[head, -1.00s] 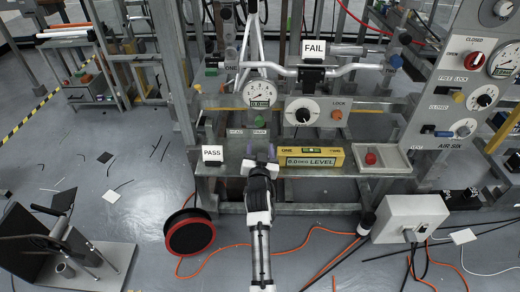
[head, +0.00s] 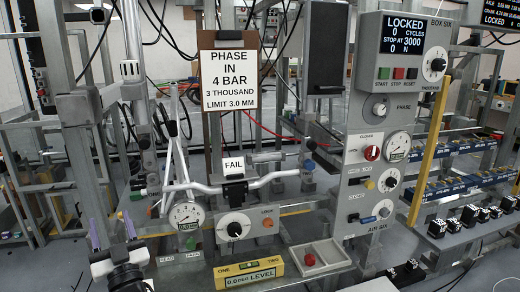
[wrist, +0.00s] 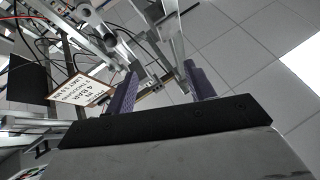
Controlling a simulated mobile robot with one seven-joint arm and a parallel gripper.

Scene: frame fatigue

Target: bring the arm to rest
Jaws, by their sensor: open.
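My gripper (head: 110,228) shows at the lower left of the head view, its two purple fingers pointing up and apart with nothing between them. In the wrist view my gripper (wrist: 160,88) is also open and empty, with the rig's bars and floor tiles beyond it. In the head view it is in front of the left end of the test bench, left of the round dial gauge (head: 186,216). I cannot tell whether it is clear of the bench in depth. Most of the arm is below the picture.
The bicycle frame (head: 180,160) stands in the rig, with a FAIL card (head: 234,165) at its handlebar. A control column (head: 380,130) stands right; a notice board (head: 229,78) is behind.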

